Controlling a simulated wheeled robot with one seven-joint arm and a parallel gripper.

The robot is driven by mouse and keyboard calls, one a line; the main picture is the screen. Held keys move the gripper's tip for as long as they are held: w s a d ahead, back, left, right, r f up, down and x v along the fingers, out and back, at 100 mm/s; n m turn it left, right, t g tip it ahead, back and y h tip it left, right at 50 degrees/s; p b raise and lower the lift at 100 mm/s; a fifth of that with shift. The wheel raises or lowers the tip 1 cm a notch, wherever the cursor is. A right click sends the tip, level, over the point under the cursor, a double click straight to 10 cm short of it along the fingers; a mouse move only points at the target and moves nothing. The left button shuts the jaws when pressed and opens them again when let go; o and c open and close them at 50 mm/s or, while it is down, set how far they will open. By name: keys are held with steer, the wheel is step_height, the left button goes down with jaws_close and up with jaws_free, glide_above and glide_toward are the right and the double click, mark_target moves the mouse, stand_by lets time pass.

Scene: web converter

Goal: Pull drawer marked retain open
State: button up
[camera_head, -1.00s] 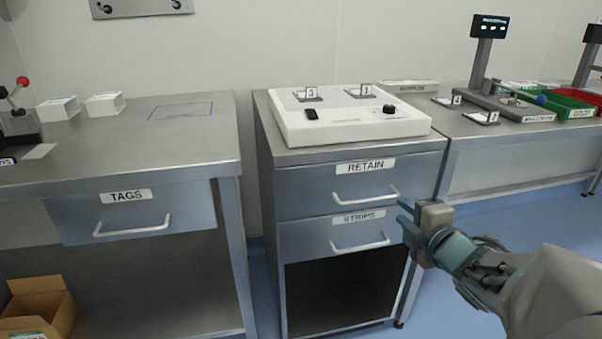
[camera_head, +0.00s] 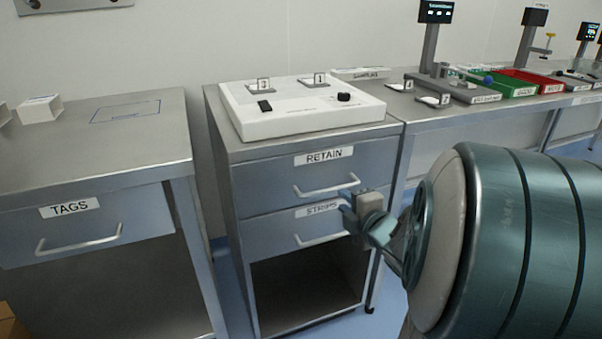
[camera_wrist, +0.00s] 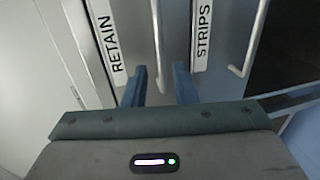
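The drawer marked RETAIN (camera_head: 270,186) is the upper drawer of the grey metal cabinet and looks closed. Its bar handle (camera_head: 322,190) runs level below the label. The drawer marked STRIPS (camera_head: 268,234) is just under it, also closed. My gripper (camera_head: 345,198) is at the right end of the RETAIN handle, its fingers one above the other. In the wrist view, my gripper (camera_wrist: 160,84) is open, and the RETAIN handle (camera_wrist: 158,35) lines up with the gap between the fingers. I cannot tell whether they touch it.
The STRIPS handle (camera_head: 322,239) is close below my gripper. A white device (camera_head: 300,108) sits on the cabinet top. A bench with a TAGS drawer (camera_head: 85,225) stands left. A bench with green (camera_head: 513,88) and red trays stands right. The cabinet's lower bay is open.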

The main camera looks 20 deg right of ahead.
mark_target(331, 191)
steer(key=b+x, duration=0.2)
steer(key=x, duration=0.6)
steer(key=shift+w, duration=0.25)
